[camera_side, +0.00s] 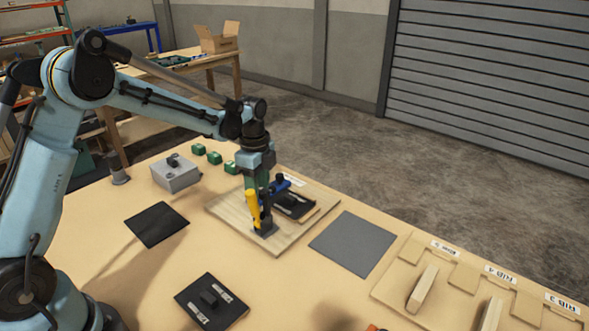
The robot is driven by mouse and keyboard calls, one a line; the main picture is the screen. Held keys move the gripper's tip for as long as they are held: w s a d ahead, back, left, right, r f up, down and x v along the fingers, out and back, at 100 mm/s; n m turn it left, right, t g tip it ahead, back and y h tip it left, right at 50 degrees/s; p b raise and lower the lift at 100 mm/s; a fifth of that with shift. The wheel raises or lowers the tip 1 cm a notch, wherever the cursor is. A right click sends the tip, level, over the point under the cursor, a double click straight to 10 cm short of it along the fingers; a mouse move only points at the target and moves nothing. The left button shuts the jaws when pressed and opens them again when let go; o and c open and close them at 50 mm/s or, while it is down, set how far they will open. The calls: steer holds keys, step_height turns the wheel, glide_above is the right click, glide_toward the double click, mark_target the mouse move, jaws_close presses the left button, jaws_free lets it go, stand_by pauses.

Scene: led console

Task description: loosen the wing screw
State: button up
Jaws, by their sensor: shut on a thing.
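A wooden board (289,240) lies on the table and carries a small clamp-like fixture. The fixture has a dark base block (265,230), an upright yellow part (252,208) and a blue part (294,183) with a dark knob. My gripper (262,213) points down over the fixture. Its fingers are shut at the yellow part, which they seem to grip. I cannot pick out a wing screw for certain; the fingers hide part of the fixture. A black plate (297,207) lies on the board to the right of my fingers.
Left of the board are a grey box (176,174), green blocks (214,157) and a black mat (156,224). A grey mat (353,244) and a wooden tray (391,288) with ribs are on the right. A black plate with labels (212,301) is in front.

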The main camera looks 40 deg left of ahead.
steer(key=n, duration=0.4)
steer(key=shift+n, duration=0.3)
steer(key=n, duration=0.3)
steer(key=shift+n, duration=0.3)
steer(key=n, duration=0.4)
steer(key=shift+n, duration=0.3)
steer(key=n, duration=0.3)
steer(key=shift+n, duration=0.3)
steer(key=n, duration=1.2)
steer(key=shift+n, duration=2.2)
